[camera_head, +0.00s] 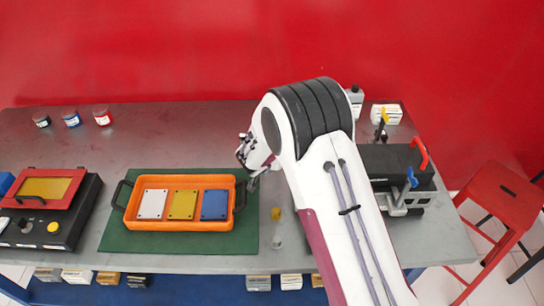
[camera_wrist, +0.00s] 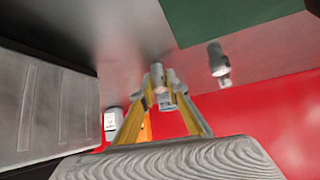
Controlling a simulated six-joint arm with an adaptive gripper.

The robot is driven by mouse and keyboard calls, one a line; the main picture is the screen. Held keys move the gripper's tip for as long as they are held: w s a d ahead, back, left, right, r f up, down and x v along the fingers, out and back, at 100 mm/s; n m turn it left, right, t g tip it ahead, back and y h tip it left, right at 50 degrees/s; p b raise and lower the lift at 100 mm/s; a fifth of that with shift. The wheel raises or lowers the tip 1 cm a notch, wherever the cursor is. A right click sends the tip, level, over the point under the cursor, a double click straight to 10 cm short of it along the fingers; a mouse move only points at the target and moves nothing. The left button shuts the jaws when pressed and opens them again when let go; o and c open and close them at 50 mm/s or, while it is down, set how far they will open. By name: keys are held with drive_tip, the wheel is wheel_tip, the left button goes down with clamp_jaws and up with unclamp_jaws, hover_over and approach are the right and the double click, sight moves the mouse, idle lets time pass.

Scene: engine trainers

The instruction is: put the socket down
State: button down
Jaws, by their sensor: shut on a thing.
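My gripper (camera_wrist: 160,88) is shut on a small grey socket (camera_wrist: 157,74), which shows between the yellow fingers in the wrist view. In the head view my gripper (camera_head: 252,182) is mostly hidden by my wrist, near the right edge of the green mat (camera_head: 115,233), and I cannot make out the socket there. Whether the socket touches the table is not clear.
Another grey cylindrical piece (camera_wrist: 218,60) stands near the mat's edge. An orange tray (camera_head: 180,225) with white, yellow and blue plates lies on the mat. A black machine (camera_head: 398,163) stands at right.

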drive_tip(key=shift+f, duration=0.1)
drive_tip(key=c, duration=2)
unclamp_jaws()
drive_tip(key=shift+r, duration=0.2)
drive_tip(key=shift+v, duration=5.9)
